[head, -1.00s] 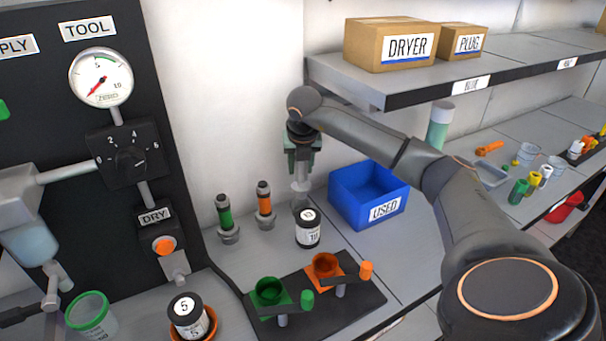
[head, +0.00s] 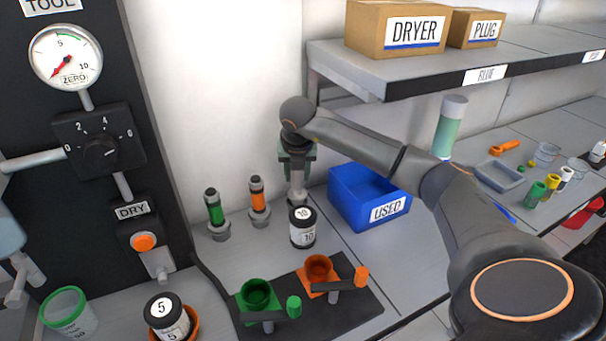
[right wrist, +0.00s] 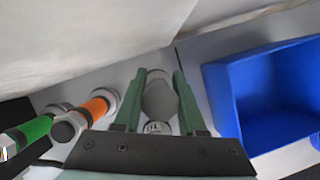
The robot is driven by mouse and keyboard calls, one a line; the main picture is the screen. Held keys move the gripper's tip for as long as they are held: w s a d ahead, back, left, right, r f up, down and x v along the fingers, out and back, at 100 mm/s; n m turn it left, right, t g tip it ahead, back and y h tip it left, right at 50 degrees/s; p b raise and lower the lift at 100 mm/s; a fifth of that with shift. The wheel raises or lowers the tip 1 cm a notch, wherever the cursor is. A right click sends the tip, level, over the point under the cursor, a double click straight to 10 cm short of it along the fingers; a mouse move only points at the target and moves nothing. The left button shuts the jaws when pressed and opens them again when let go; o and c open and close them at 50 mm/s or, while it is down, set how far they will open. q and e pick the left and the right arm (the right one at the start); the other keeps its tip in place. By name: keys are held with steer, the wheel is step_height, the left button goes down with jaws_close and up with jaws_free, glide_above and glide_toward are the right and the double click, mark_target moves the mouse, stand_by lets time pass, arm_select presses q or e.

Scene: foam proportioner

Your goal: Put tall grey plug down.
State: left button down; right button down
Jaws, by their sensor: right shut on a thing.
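My right gripper (head: 297,168) hangs pointing down, its green fingers shut on the tall grey plug (head: 297,188). The plug is upright over the bench, just behind the black-and-white jar marked 10 (head: 303,228). The jar hides its lower end, so I cannot tell in the head view whether it touches the bench. In the right wrist view the plug (right wrist: 160,97) sits between the two fingers (right wrist: 157,85), with bench around it.
The blue USED bin (head: 352,200) stands right of the plug. Green (head: 214,208) and orange (head: 258,197) fittings stand to its left. A dark mat (head: 352,312) with green and orange cups lies in front. A shelf edge (head: 440,88) overhangs at right.

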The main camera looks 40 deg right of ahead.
mark_target(297, 198)
steer(key=shift+a, duration=0.1)
steer(key=shift+f+b, duration=0.45)
steer(key=shift+f, duration=0.15)
steer(key=shift+c, duration=2.4)
jaws_free()
steer(key=v, duration=0.7)
steer(key=shift+w+r+p, duration=0.1)
steer(key=shift+r+p, duration=0.25)
steer(key=shift+r, duration=0.5)
